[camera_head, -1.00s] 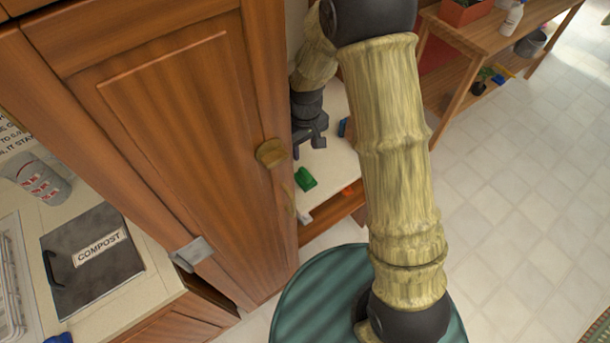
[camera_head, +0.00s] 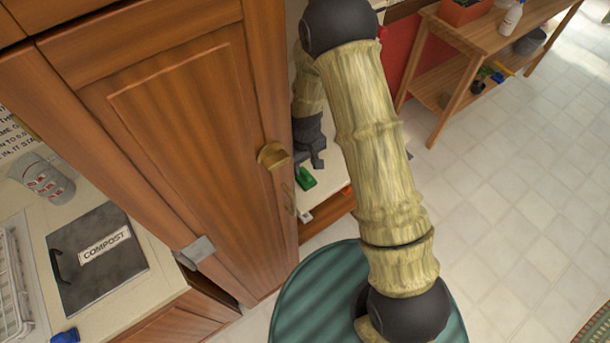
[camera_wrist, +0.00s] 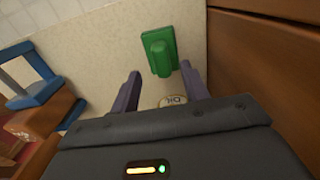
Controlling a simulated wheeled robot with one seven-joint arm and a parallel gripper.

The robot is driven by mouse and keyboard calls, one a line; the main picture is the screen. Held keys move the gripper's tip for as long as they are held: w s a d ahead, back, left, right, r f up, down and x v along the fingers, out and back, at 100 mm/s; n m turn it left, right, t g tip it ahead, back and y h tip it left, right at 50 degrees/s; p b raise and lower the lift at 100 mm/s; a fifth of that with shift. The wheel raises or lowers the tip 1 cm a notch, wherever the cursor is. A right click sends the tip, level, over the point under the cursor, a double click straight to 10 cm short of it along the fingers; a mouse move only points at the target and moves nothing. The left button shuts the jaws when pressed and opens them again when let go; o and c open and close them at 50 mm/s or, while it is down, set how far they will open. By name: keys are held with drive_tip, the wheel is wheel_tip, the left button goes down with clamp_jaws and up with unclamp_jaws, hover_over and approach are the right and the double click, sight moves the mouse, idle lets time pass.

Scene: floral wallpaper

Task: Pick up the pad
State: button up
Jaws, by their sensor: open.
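A green object (camera_wrist: 158,52) with a raised block on its flat base, which looks like the pad, lies on a pale counter (camera_wrist: 105,45). It also shows in the head view (camera_head: 306,180), partly behind my gripper (camera_head: 311,158). In the wrist view my gripper (camera_wrist: 160,76) is open, with one dark finger on each side of the near end of the green object. Nothing is held. I cannot tell how high the fingertips are above the counter.
A round pale item with lettering (camera_wrist: 173,101) lies between the finger bases in the wrist view. A blue object and an orange-brown block (camera_wrist: 42,108) are at the left. A wooden cabinet (camera_head: 190,130) stands close to the left of my gripper in the head view.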

sight(305, 172)
drive_tip(key=f, duration=0.2)
drive_tip(key=f+p, duration=0.1)
drive_tip(key=shift+s+d+f, duration=0.1)
drive_tip(key=shift+s+f, duration=0.1)
drive_tip(key=shift+s, duration=0.05)
drive_tip(key=shift+s+a+f, duration=0.1)
drive_tip(key=shift+a, duration=0.15)
drive_tip(key=shift+d, duration=0.1)
drive_tip(key=shift+c, duration=0.3)
clamp_jaws()
